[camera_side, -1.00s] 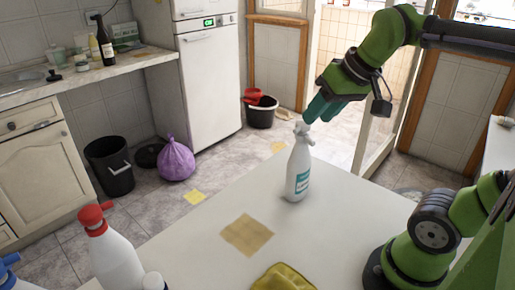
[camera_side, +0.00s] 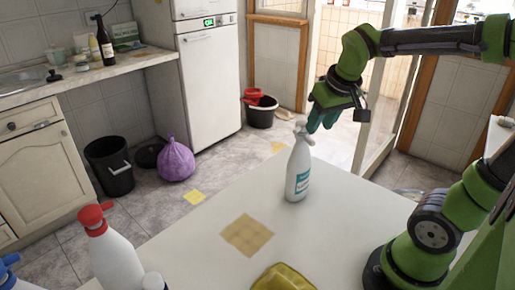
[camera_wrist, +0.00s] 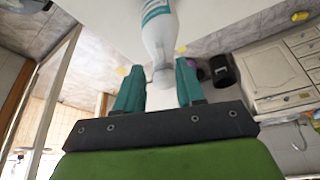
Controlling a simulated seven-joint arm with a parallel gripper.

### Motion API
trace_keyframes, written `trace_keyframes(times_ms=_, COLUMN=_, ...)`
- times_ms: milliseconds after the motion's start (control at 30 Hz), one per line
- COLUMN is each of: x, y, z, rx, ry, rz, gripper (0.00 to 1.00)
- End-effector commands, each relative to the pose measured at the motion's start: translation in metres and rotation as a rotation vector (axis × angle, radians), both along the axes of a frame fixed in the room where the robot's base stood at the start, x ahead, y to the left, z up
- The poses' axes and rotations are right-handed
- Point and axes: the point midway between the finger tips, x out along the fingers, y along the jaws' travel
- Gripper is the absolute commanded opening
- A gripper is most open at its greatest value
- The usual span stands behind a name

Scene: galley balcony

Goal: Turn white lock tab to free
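A white spray bottle (camera_side: 298,172) with a teal label stands upright on the white table. Its white spray head (camera_side: 302,129) is at the top, and the lock tab on it is too small to make out. My gripper (camera_side: 319,121) is just above and right of the spray head in the side view. In the wrist view my gripper (camera_wrist: 158,84) has its two teal fingers apart, with the bottle's top (camera_wrist: 161,72) between them and clear space on both sides.
On the white table (camera_side: 330,240) are a tan square cloth (camera_side: 247,235), a yellow cloth (camera_side: 283,278) and a red-topped white bottle (camera_side: 112,250) at the front left. A blue-topped bottle (camera_side: 10,270) is at the left edge. The table around the spray bottle is clear.

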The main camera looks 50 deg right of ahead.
Motion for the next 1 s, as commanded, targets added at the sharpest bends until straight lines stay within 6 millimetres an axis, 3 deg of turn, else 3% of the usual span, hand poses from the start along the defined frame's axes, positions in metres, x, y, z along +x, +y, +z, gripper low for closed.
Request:
trace_keyframes(times_ms=100, x=0.007, y=-0.003, z=-0.022, rx=0.001, ry=0.005, rz=-0.001, gripper=0.38)
trace_keyframes(times_ms=300, x=0.016, y=-0.006, z=-0.042, rx=0.001, ry=0.002, rz=-0.001, gripper=0.38)
trace_keyframes(times_ms=667, x=0.018, y=-0.007, z=-0.046, rx=0.001, ry=-0.001, rz=-0.001, gripper=0.38)
trace_keyframes(times_ms=933, x=0.018, y=-0.007, z=-0.046, rx=0.001, ry=-0.001, rz=-0.001, gripper=0.00)
trace_keyframes(times_ms=1000, x=0.018, y=-0.007, z=-0.046, rx=0.001, ry=-0.001, rz=-0.001, gripper=0.00)
